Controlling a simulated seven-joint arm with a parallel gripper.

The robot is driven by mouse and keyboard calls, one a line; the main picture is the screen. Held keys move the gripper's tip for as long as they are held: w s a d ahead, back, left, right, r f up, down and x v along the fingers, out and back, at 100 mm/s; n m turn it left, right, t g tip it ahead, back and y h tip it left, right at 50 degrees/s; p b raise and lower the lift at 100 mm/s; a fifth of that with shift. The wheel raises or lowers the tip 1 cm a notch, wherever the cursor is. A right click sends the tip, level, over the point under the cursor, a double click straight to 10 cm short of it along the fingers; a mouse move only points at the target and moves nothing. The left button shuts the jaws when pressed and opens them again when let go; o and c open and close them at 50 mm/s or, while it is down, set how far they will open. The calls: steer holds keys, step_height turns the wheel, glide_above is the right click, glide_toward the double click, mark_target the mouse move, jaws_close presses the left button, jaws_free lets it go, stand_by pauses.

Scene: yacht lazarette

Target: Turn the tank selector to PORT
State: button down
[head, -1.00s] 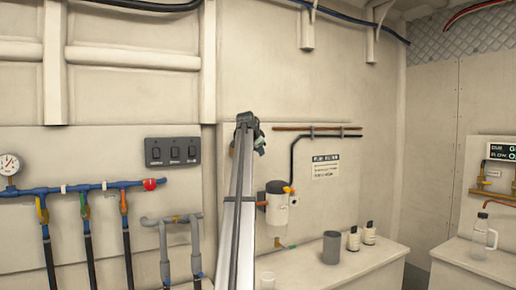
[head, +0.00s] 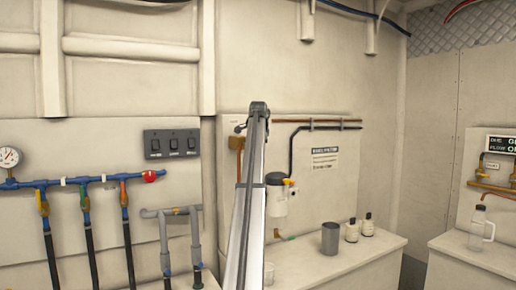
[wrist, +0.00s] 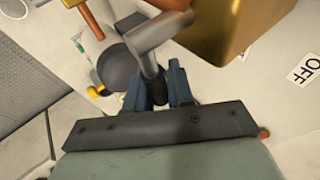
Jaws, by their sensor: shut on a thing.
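The tank selector shows in the wrist view as a dark grey lever (wrist: 157,34) with a crossbar, in front of a brass valve body (wrist: 228,25). My gripper (wrist: 158,90) has its two blue-grey fingers closed around the lever's stem. An OFF label (wrist: 306,68) lies on the panel to the right of the valve. In the head view the brass body (head: 237,143) shows just left of my arm, with a small dark handle end above it. My fingers are hidden there behind the arm. No PORT label is readable in either view.
A filter bowl (head: 279,198) with an orange tap hangs just right of my arm. A grey cup (head: 330,239) and two small bottles (head: 352,230) stand on the bench below. Blue pipework (head: 75,182) and a switch panel (head: 172,144) are on the left wall.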

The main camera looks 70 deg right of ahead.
steer(key=c, duration=1.1)
jaws_free()
steer(key=v, duration=1.3)
steer(key=shift+a+r, duration=0.3)
